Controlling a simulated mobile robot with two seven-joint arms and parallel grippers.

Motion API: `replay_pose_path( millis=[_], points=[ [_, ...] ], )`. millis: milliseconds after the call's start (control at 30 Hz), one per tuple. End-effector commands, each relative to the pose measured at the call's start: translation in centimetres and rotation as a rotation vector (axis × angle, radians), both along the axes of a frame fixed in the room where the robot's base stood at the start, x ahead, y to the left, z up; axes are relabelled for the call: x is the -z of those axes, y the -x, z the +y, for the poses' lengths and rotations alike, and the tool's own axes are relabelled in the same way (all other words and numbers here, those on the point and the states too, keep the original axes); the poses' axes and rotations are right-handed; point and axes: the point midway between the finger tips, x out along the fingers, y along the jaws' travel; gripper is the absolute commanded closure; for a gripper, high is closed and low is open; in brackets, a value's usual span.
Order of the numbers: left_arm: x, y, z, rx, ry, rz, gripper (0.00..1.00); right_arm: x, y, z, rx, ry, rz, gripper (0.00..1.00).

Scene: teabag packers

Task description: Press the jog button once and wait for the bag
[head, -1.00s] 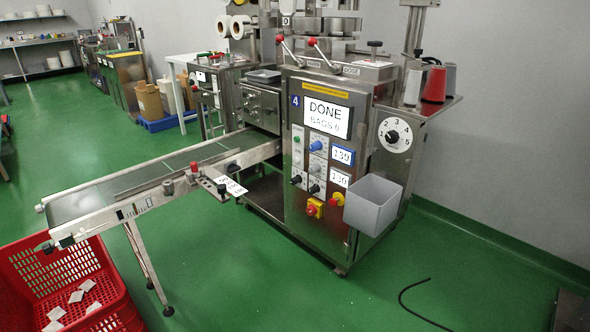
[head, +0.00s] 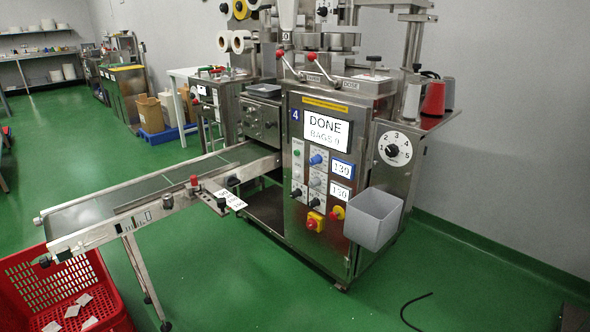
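The packing machine (head: 318,262) stands in the middle of the head view. Its screen (head: 328,130) reads DONE, with a BAGS line below whose digit is too blurred to be sure of. The button labels are too small to read, so I cannot tell which is jog. The conveyor (head: 150,187) runs from the machine to the lower left, with no bag visible on it. Several white teabags lie in the red crate (head: 25,268). Neither gripper is in view.
A grey bin (head: 373,218) hangs on the machine's front right, below a numbered dial (head: 394,148). A black cable (head: 408,308) lies on the green floor at the lower right. The floor in front of the machine is otherwise clear.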

Motion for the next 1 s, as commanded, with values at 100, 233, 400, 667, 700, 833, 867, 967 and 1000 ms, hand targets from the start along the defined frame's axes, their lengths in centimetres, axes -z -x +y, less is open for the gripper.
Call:
replay_pose_path(
  millis=[100, 233, 400, 667, 700, 833, 867, 967, 1000],
  points=[
    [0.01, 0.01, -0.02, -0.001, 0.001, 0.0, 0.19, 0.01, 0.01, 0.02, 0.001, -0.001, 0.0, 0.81],
    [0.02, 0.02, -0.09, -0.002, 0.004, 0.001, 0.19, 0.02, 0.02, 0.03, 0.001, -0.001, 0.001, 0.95],
    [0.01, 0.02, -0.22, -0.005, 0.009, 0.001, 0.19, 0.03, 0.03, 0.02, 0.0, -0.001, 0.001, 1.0],
    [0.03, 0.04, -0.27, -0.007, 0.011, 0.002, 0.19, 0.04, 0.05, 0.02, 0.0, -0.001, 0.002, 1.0],
    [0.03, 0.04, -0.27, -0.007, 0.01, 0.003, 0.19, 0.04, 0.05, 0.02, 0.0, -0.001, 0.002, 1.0],
    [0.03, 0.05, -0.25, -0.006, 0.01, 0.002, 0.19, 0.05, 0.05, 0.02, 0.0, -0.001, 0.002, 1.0],
    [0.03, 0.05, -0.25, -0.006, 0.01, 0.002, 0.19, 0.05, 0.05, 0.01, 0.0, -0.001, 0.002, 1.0],
    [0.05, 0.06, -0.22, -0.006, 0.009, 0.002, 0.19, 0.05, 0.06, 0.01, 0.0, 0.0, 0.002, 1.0],
    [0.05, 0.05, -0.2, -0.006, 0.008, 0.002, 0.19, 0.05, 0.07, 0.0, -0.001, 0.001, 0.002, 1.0]
  ],
)
